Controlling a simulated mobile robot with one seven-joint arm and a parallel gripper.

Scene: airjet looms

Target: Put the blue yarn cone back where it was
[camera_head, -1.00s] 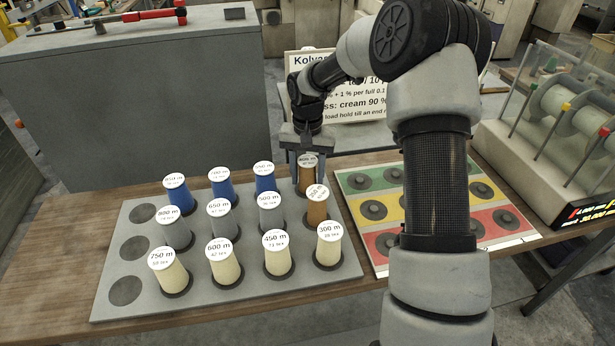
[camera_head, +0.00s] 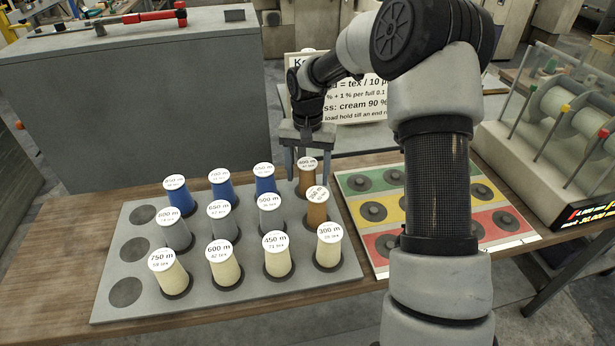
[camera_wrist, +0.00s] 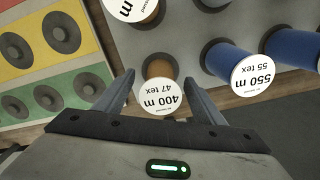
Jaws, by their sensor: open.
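Three blue yarn cones stand upright in the back row of the grey peg tray (camera_head: 205,300): a left one (camera_head: 180,197), a middle one (camera_head: 222,189) and a right one (camera_head: 265,183). The wrist view shows the right one, labelled 550 m, 55 tex (camera_wrist: 285,52), and part of another blue cone at the right edge. My gripper (camera_head: 309,168) is open above the back right corner of the tray. Its fingers stand either side of the brown cone labelled 400 m, 47 tex (camera_wrist: 158,69), which stands in its place. Whether they touch it, I cannot tell.
The tray's left column has three empty round places (camera_head: 142,214). Grey, cream and brown cones fill the others. A green, yellow and red board (camera_head: 362,207) with dark round holders lies to the right. A sign (camera_head: 350,100) stands behind, and a yarn machine (camera_head: 545,150) far right.

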